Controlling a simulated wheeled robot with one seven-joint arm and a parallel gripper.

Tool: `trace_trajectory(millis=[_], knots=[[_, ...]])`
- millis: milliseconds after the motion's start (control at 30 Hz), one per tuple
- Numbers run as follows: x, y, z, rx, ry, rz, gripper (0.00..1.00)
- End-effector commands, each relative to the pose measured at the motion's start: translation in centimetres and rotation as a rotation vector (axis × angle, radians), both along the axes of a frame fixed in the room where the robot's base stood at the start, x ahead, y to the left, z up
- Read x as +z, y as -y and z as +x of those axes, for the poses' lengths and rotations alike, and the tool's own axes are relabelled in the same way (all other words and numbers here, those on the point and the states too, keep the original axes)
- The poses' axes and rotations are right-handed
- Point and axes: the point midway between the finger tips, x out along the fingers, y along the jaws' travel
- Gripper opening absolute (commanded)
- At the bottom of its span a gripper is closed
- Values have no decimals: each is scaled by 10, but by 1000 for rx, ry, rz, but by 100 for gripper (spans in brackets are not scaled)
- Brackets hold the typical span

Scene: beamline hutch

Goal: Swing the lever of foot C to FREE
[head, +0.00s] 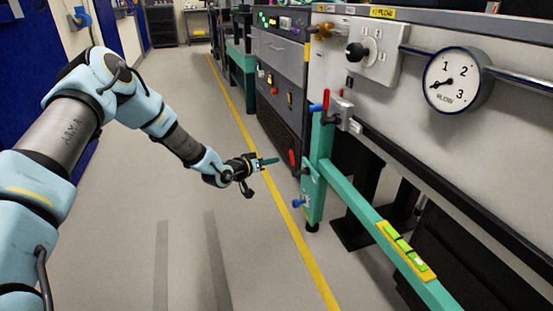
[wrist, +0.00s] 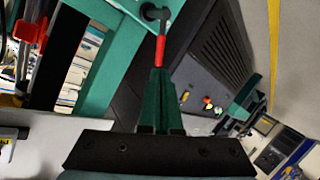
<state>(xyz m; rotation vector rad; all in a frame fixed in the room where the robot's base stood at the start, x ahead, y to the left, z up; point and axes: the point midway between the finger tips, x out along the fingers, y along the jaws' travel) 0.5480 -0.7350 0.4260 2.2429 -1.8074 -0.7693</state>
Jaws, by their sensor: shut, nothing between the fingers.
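A short lever with a red grip (head: 292,158) sits on the side of a green leg (head: 316,180), its black pivot nearer the leg. In the wrist view the red grip (wrist: 160,50) hangs from a round black pivot (wrist: 156,13) on the green frame. No foot letter or FREE mark is readable, so I cannot tell whether this is foot C. My gripper (head: 275,161) is shut and empty, just left of the red grip with a small gap. In the wrist view my green fingers (wrist: 158,72) line up with the grip's end; contact cannot be told.
A blue-handled part (head: 298,203) sticks out low on the leg. A red upright handle (head: 326,99) is on a block above. A green beam with a yellow level (head: 405,250) runs to the lower right. A dark cabinet (head: 280,85) stands behind. The floor left of the yellow line is clear.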

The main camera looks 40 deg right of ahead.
Motion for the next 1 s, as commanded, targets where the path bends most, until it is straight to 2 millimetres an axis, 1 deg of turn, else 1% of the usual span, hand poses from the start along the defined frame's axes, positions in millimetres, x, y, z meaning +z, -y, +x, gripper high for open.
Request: trace_trajectory(millis=[33, 200, 300, 400, 533, 1000], knots=[[4, -8, -1, 1, -1, 1, 0], [12, -35, -5, 0, 0, 2, 0], [15, -48, -7, 1, -1, 1, 0], [17, -56, -8, 1, 0, 0, 0], [17, -60, -9, 0, 0, 0, 0], [17, -60, -9, 0, 0, 0, 0]])
